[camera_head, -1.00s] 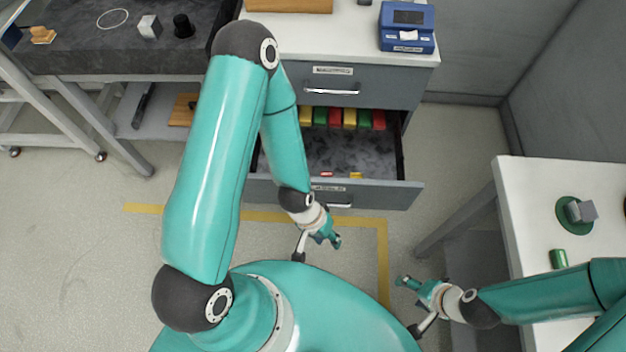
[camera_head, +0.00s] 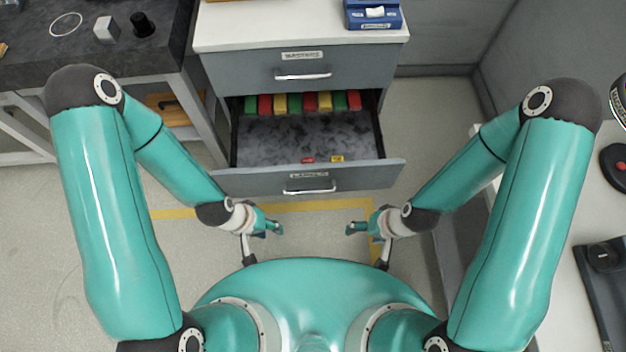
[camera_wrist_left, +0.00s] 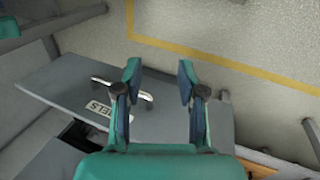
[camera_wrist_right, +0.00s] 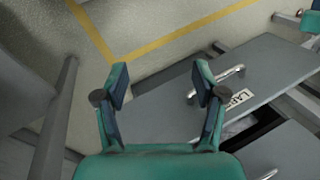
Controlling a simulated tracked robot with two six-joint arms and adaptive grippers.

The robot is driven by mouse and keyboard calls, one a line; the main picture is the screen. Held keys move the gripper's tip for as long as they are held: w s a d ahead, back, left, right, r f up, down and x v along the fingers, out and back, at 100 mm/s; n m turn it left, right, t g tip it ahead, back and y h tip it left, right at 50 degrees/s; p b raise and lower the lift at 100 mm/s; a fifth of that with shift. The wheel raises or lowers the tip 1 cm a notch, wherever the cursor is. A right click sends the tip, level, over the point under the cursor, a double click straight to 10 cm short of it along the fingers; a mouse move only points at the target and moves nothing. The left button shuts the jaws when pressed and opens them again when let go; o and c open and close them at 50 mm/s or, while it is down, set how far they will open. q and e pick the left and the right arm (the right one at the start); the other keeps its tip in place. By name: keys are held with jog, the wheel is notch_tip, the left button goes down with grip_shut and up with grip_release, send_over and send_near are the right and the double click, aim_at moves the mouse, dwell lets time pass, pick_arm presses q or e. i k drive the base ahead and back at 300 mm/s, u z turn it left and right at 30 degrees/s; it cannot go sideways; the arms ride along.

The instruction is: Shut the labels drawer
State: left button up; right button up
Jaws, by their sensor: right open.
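The labels drawer (camera_head: 350,179) is the lower drawer of the grey cabinet and stands pulled out. Its handle (camera_head: 310,190) is on the front, under a label plate. Inside are a row of red, yellow and green blocks at the back and two small pieces near the front. My left gripper (camera_head: 279,229) is in front of the drawer on the left, open and empty. My right gripper (camera_head: 350,229) is in front on the right, open and empty. Both are apart from the drawer front. The front also shows in the left wrist view (camera_wrist_left: 165,125) and the right wrist view (camera_wrist_right: 155,110).
The upper drawer (camera_head: 250,72) is shut. A blue device (camera_head: 374,14) stands on the white cabinet top. A dark bench (camera_head: 60,65) is at the left and a white table (camera_head: 590,200) at the right. Floor with yellow tape (camera_head: 180,213) lies before the cabinet.

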aim_at(270, 134)
jog(key=k, duration=1.1)
jog(key=u, duration=0.45)
jog(key=i, duration=0.65)
jog(key=z, duration=0.25)
